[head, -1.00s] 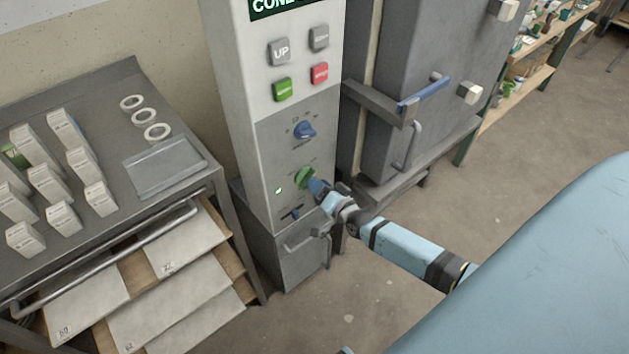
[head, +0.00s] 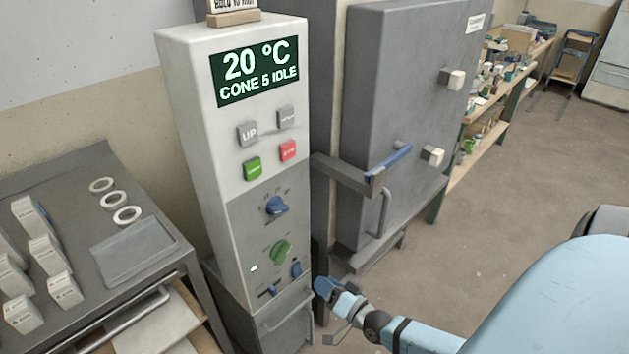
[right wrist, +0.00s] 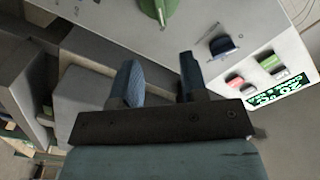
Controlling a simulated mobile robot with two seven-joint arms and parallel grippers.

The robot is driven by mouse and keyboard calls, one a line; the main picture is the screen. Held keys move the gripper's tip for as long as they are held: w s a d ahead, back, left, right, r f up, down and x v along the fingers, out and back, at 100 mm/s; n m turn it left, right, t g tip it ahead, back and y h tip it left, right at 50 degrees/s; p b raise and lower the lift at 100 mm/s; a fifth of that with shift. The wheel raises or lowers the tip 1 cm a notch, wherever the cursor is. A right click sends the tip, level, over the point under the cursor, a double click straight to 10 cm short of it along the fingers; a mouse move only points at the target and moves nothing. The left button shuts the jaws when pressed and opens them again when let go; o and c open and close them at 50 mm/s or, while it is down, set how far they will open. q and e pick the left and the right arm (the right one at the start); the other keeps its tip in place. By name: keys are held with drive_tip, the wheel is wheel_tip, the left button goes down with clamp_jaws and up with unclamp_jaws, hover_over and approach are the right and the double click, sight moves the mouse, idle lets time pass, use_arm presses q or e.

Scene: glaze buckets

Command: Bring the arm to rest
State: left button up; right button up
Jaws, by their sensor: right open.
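My right gripper (head: 324,288) is open, just right of the lower part of the kiln control panel (head: 266,225) in the head view. Its two blue fingers (right wrist: 160,75) stand apart in the right wrist view, with nothing seen between them. My right arm reaches in from the lower right. The panel's green knob (head: 281,250) is up and left of the gripper; it also shows at the top of the right wrist view (right wrist: 156,8). A blue knob (head: 277,206) sits above it. The display (head: 255,72) reads 20 °C, CONE 5 IDLE. My left gripper is not in view.
The grey kiln (head: 400,110) with its latch handle (head: 388,163) stands behind the gripper. A metal table (head: 60,165) with white boxes and rings is at the left. Shelves (head: 495,110) line the back right. Open floor (head: 490,215) lies to the right.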

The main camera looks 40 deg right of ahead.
drive_tip(key=s+a+f+n+g+y, duration=0.1)
drive_tip(key=s+a+n+g, duration=0.4)
drive_tip(key=a, duration=0.5)
drive_tip(key=s+a+n+g+y, duration=0.1)
drive_tip(key=s+a+n+g, duration=0.1)
drive_tip(key=s+a+n, duration=0.55)
wheel_tip(320, 180, up, 11)
drive_tip(key=a+m+p, duration=0.1)
drive_tip(key=p, duration=1.2)
drive_tip(key=shift+s+r, duration=0.15)
